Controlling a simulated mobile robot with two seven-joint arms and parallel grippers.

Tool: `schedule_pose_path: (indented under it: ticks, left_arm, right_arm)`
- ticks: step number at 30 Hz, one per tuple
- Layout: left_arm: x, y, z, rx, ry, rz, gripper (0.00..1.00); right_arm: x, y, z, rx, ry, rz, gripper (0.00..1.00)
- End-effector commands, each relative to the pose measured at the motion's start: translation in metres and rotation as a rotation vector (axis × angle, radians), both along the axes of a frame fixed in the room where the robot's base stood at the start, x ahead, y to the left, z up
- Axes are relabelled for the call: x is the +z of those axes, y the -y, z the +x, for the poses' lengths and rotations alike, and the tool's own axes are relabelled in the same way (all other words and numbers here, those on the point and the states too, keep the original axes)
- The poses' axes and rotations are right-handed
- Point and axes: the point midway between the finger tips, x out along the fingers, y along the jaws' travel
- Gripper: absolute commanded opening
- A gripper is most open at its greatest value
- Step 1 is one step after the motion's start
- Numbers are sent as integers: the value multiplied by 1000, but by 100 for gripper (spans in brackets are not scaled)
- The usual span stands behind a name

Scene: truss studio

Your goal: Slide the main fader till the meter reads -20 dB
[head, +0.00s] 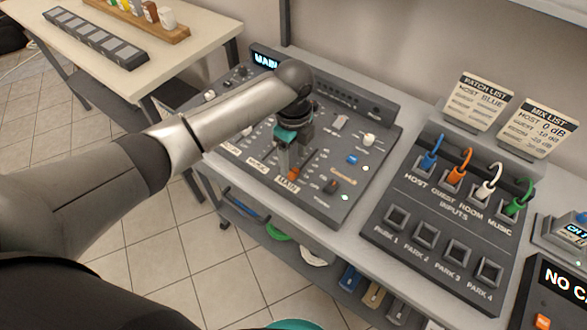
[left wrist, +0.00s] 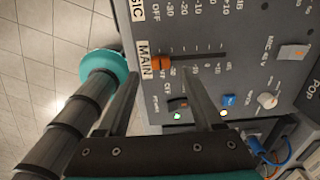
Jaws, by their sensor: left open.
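The main fader has an orange cap (head: 294,174) close to the MAIN label on the dark mixing console (head: 376,150). In the left wrist view the cap (left wrist: 162,62) sits at the label end of its slot, which runs right past printed dB marks. My left gripper (head: 291,154) is over the console at this fader. Its two fingers (left wrist: 161,78) are apart, one on each side of the cap's line; I cannot tell whether they touch it. No meter reading is legible. My right gripper is not seen.
Other faders and knobs, including a blue button (head: 352,159), surround the main fader. A patch panel (head: 381,229) with coloured cables stands to the right, with a mix list card (head: 537,127) behind it. A wooden table (head: 180,60) is at the back left.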

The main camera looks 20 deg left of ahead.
Motion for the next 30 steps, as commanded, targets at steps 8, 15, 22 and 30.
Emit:
schedule_pose_path:
  ticks: [8, 15, 22, 30]
  left_arm:
    - [-41, 0, 0, 0, -1, 0, 68]
    - [-48, 0, 0, -1, 1, 1, 68]
    - [-47, 0, 0, -1, 1, 1, 60]
    - [-47, 0, 0, 0, 1, 0, 29]
  right_arm:
    - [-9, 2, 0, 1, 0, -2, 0]
    - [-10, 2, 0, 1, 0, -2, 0]
    - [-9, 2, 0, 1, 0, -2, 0]
    - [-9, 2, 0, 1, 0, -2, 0]
